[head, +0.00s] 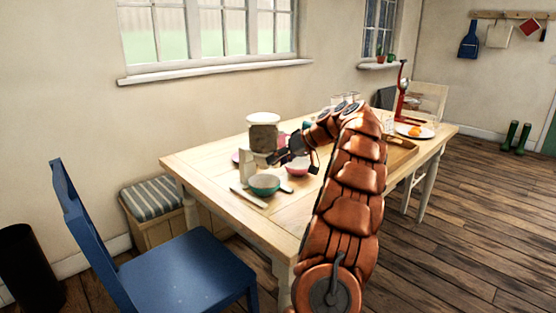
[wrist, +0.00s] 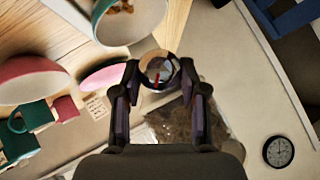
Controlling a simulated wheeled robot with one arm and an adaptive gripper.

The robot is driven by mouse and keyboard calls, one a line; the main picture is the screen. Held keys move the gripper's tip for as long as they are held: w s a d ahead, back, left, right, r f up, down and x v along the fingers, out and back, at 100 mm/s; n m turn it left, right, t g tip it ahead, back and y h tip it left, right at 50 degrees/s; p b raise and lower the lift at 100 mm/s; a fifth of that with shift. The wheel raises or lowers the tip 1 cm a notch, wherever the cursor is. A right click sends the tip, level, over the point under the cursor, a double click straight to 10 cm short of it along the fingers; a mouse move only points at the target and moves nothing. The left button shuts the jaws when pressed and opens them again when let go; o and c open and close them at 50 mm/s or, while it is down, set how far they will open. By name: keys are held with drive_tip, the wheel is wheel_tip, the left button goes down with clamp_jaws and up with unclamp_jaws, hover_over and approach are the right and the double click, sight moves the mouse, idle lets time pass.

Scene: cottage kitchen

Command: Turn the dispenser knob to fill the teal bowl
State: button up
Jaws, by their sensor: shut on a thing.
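The dispenser (head: 263,138), a clear container of brown contents with a white lid, stands on the table. Its brown-filled container (wrist: 180,128) shows behind my fingers in the wrist view. My gripper (head: 281,157) is at the dispenser's front; in the wrist view my gripper (wrist: 159,75) is shut on the round, shiny knob (wrist: 158,66), one finger on each side. The teal bowl (head: 264,186) sits upright on the table, below and in front of the dispenser. In the wrist view the teal bowl (wrist: 140,24) is cut by the top edge, with a little brown matter inside.
A pink bowl (head: 297,170) stands right of the teal bowl, close to my gripper. A teal mug (wrist: 33,117) shows in the wrist view. A blue chair (head: 185,270) stands at the table's near side. A plate with orange food (head: 415,131) is at the far end.

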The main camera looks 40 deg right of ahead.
drive_tip(key=o, duration=1.1)
drive_tip(key=shift+w+f, duration=0.1)
drive_tip(key=shift+o, duration=0.2)
drive_tip(key=v, duration=1.2)
